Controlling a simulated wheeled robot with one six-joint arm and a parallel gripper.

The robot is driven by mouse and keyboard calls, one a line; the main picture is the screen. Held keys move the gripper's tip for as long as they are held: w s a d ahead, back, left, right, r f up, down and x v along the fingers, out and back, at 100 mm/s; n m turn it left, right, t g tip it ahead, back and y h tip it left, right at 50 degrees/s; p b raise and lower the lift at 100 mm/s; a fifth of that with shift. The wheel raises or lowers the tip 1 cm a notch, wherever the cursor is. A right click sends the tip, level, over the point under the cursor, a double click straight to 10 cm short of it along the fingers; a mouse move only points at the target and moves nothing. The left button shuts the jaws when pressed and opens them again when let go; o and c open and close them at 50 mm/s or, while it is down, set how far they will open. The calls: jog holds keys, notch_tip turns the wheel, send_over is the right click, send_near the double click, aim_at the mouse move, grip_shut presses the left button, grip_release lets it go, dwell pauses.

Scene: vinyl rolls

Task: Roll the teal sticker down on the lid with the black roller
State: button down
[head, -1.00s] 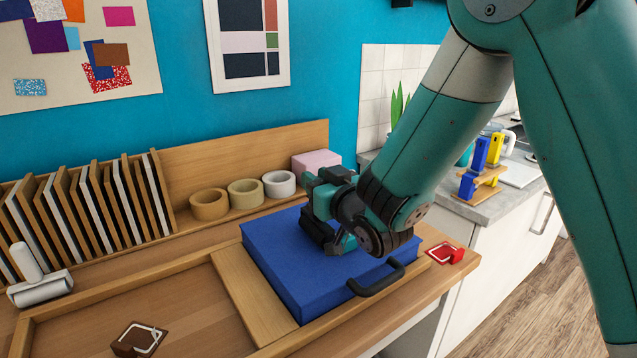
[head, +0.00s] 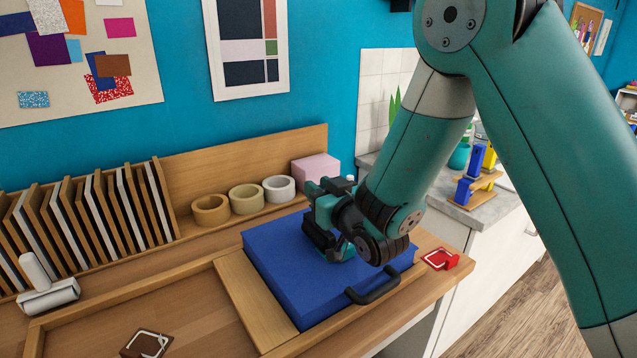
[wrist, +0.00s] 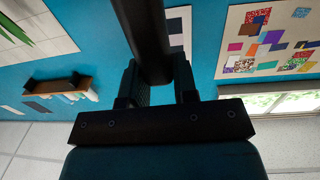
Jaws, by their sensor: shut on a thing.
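The blue case lid (head: 285,275) lies flat on the wooden bench, with a black handle (head: 373,286) at its front edge. My gripper (head: 326,208) is over the lid's back right part. In the wrist view it is shut on the black roller (wrist: 149,40), whose dark handle shows between the fingers. In the head view the roller's dark body (head: 318,238) shows low against the lid; I cannot tell whether it touches.
Tape rolls (head: 247,198) and a pink block (head: 316,171) stand behind the case. A white roller (head: 47,290) and upright sheets (head: 90,220) are at the left. A red piece (head: 440,259) lies right of the case, a brown one (head: 147,343) in front left.

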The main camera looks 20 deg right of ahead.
jog(key=shift+w+d+r+p, duration=0.15)
jog(key=shift+d+p, duration=0.2)
jog(key=shift+p, duration=1.9)
jog(key=p, duration=0.3)
jog(key=shift+s+d, duration=0.25)
jog(key=shift+d, duration=0.05)
jog(key=shift+d+p, duration=0.15)
jog(key=shift+p, duration=0.35)
jog(key=d+p, duration=0.2)
jog(key=w+d+p, duration=0.1)
jog(key=d+p, duration=0.1)
jog(key=shift+w+f, duration=0.1)
jog(key=shift+f, duration=0.1)
